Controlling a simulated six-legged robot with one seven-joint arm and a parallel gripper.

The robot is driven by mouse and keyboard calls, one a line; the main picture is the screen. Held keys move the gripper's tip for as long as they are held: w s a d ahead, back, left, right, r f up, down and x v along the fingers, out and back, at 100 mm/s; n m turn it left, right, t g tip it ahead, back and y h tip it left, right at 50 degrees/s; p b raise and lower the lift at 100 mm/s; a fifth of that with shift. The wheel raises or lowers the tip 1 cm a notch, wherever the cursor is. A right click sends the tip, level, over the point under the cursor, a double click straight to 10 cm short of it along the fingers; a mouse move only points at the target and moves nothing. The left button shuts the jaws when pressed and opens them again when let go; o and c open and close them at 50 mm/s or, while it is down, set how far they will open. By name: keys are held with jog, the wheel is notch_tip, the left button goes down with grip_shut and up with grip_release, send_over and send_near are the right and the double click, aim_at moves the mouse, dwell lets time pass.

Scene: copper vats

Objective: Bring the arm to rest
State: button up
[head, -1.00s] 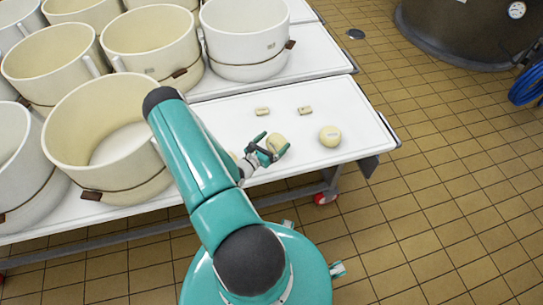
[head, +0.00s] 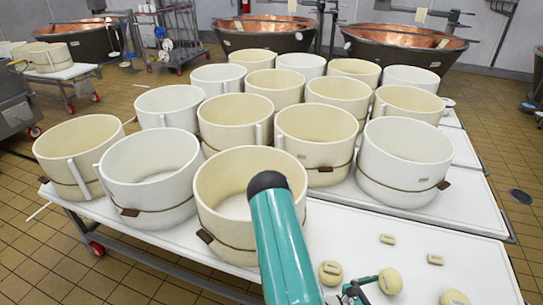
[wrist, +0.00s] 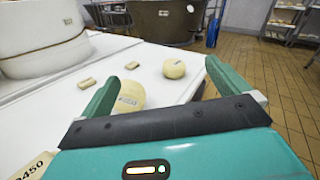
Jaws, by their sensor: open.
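My gripper (wrist: 160,72) is open, with its two green fingers spread wide in the wrist view. A round cream cheese (wrist: 127,97) sits on the white table just beyond the gripper body, beside the left finger; nothing is clearly held. In the head view my gripper (head: 358,291) shows only partly at the bottom edge, low over the table beside a round cheese (head: 389,281). My teal arm reaches up from the bottom of that view.
The white table (head: 340,228) holds several large cream tubs (head: 317,140). Other round cheeses (head: 330,272) (head: 454,297) and two small blocks (head: 387,239) (head: 435,259) lie near its front. Copper vats (head: 265,35) stand behind. Tiled floor (head: 525,170) is open at right.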

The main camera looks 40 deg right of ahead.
jog(key=w+a+r+m+g+y, duration=0.3)
jog(key=w+a+r+m+y, duration=0.1)
jog(key=w+r+m, duration=0.5)
jog(key=w+a+r+m+t+y, duration=0.3)
jog(key=w+a+r+t+y, duration=0.1)
jog(key=a+r, duration=0.5)
jog(key=w+a+r+m+t+y, duration=0.3)
jog(key=w+a+r+t, duration=0.3)
jog(key=a, duration=0.8)
notch_tip(320, 180, up, 4)
jog(key=shift+w+f+y, duration=0.2)
jog(key=shift+w+y, duration=0.5)
jog(key=shift+y, duration=0.1)
jog(key=a+r+t+y, duration=0.1)
jog(key=a+r+t, duration=0.1)
jog(key=a+r, duration=0.1)
jog(key=a+r+t+y, duration=0.1)
jog(key=a+r+t, duration=0.1)
jog(key=a+r, duration=0.1)
jog(key=a+r+t+y, duration=0.1)
jog(key=a+r+t, duration=0.1)
jog(key=a+r, duration=0.2)
jog(key=shift+a+y, duration=0.3)
jog(key=shift+a, duration=0.4)
jog(key=shift+c, duration=0.7)
jog(key=shift+a+r, duration=0.1)
jog(key=shift+a, duration=0.1)
jog(key=shift+c, duration=0.4)
jog(key=shift+d, duration=0.1)
